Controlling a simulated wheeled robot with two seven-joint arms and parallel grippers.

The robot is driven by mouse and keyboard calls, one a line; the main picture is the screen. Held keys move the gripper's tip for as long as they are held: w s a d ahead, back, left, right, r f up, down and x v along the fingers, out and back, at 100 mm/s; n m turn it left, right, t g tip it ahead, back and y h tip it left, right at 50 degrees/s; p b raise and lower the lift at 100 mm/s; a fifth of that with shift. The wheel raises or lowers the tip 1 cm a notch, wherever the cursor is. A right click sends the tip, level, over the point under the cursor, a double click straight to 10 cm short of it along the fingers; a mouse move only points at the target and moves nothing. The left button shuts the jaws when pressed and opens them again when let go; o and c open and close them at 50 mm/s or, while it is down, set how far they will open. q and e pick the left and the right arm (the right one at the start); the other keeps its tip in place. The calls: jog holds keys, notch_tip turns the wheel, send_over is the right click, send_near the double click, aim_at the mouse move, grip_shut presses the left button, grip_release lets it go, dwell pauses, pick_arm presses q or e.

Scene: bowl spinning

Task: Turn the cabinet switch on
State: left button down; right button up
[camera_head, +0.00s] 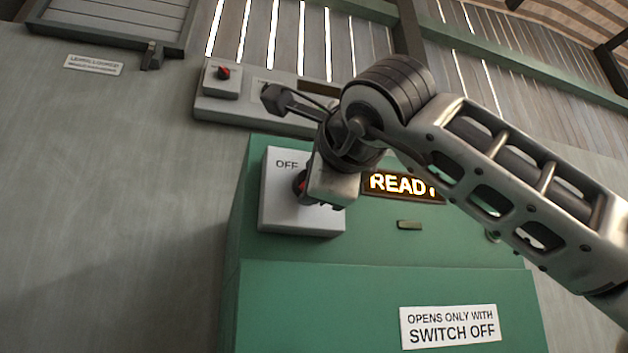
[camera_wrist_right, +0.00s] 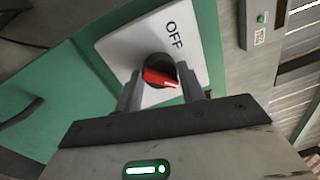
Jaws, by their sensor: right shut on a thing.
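The cabinet switch is a red and black rotary knob (camera_wrist_right: 160,74) on a pale grey plate (camera_head: 275,215) marked OFF. The plate is on the front of the green cabinet (camera_head: 380,240). My right gripper (camera_wrist_right: 164,92) is at the knob, with a finger on each side of it, shut on it. In the head view my right gripper (camera_head: 312,188) covers most of the knob and the right part of the plate. The red pointer shows between the fingers in the wrist view, lying roughly crosswise to them. My left gripper is not in view.
A lit READY sign (camera_head: 400,185) is right of the switch, partly behind my arm. A label (camera_head: 450,326) below reads "OPENS ONLY WITH SWITCH OFF".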

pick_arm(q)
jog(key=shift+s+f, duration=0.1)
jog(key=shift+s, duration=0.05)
pick_arm(e)
jog(key=shift+f, duration=0.15)
jog(key=o, duration=1)
jog(key=shift+c, duration=0.2)
jog(key=shift+s, duration=0.1)
pick_arm(q)
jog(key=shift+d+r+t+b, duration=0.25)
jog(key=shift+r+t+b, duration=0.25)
jog(key=shift+b, duration=0.4)
pick_arm(e)
jog(key=v, duration=1.5)
jog(key=shift+s, duration=0.4)
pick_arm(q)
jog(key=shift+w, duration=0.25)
pick_arm(e)
jog(key=shift+d, duration=0.1)
